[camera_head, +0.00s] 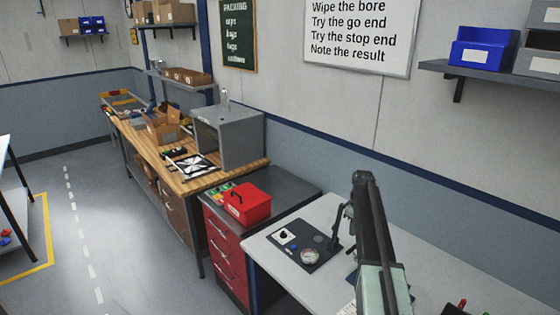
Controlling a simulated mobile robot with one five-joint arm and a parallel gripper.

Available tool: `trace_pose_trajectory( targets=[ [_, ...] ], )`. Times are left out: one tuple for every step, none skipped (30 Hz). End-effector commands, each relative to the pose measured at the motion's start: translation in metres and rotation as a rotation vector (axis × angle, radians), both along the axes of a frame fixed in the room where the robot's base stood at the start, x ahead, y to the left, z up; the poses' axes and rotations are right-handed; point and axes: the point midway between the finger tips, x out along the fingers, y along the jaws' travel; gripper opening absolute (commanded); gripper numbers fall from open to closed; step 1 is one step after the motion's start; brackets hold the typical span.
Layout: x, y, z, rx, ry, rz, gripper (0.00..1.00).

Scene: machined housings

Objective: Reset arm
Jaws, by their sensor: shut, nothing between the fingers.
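My arm rises from the lower right of the head view, a pale green link with dark bars above it. My gripper (335,248) seems to be the slim dark part left of these bars. It points down over the right edge of a dark panel (305,250), shut and empty. The arm hides part of it, and I cannot tell whether its tip touches the panel.
The panel, with a round dial (310,256) and a white switch plate (287,236), lies on a pale bench (275,262). A red box (247,204) stands on the red drawer cabinet (228,250). A wooden workbench (225,178) stands beyond. Open floor lies left.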

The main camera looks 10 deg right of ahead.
Motion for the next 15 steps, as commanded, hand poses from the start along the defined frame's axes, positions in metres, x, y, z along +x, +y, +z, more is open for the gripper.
trace_pose_trajectory(
  targets=[
    [-0.009, 0.014, 0.000, 0.001, -0.001, -0.011, 0.00],
    [-0.015, 0.024, 0.000, 0.001, -0.001, -0.024, 0.00],
    [-0.027, 0.041, 0.000, 0.001, -0.003, -0.047, 0.00],
    [-0.037, 0.057, 0.000, 0.002, -0.004, -0.069, 0.00],
    [-0.049, 0.074, 0.000, 0.003, -0.005, -0.095, 0.00],
    [-0.068, 0.099, 0.000, 0.004, -0.008, -0.135, 0.00],
    [-0.082, 0.118, 0.000, 0.005, -0.010, -0.166, 0.00],
    [-0.096, 0.135, 0.000, 0.006, -0.011, -0.197, 0.00],
    [-0.113, 0.155, 0.000, 0.008, -0.014, -0.237, 0.00],
    [-0.124, 0.169, 0.000, 0.010, -0.015, -0.266, 0.00],
    [-0.136, 0.181, 0.000, 0.011, -0.018, -0.292, 0.00],
    [-0.150, 0.196, 0.000, 0.013, -0.019, -0.325, 0.00],
    [-0.160, 0.206, 0.000, 0.015, -0.020, -0.348, 0.00],
    [-0.169, 0.215, 0.001, 0.016, -0.022, -0.369, 0.00],
    [-0.182, 0.226, 0.001, 0.017, -0.023, -0.398, 0.00]
  ],
)
